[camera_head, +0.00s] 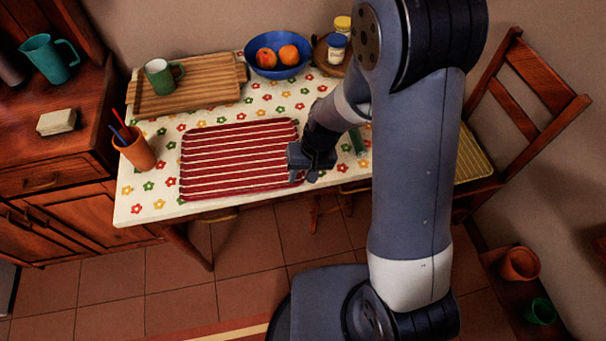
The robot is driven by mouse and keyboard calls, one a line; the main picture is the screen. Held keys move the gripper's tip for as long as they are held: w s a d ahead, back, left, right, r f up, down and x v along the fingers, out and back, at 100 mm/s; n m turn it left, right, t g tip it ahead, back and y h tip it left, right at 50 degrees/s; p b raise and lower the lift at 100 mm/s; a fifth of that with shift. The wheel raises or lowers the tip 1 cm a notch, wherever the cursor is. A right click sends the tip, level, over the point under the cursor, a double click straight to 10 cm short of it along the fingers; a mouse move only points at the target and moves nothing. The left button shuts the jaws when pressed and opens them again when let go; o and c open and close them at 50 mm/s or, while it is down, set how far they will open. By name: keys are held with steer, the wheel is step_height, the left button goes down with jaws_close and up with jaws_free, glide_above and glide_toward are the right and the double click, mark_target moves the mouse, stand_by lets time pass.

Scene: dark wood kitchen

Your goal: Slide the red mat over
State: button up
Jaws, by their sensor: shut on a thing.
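The red mat (238,158) with pale stripes lies flat on the table, on a white cloth with a flower pattern. My gripper (302,177) is at the mat's right edge, near its front right corner, and is shut on it. My arm comes in from the right and hides part of the table to the right of the mat.
A wooden board (200,88) with a green mug (160,77) stands behind the mat. A blue bowl (279,70) of fruit and several jars are at the back. An orange cup (137,152) with pens stands left of the mat. A wooden chair (535,90) is at the right.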

steer(key=o, duration=1.1)
steer(key=shift+f, duration=0.15)
steer(key=v, duration=1.1)
steer(key=shift+w+a+p, duration=0.1)
steer(key=shift+a+p, duration=0.05)
steer(key=shift+p, duration=0.2)
steer(key=x, duration=1)
steer(key=shift+f+b, duration=0.35)
steer(key=shift+f, duration=0.1)
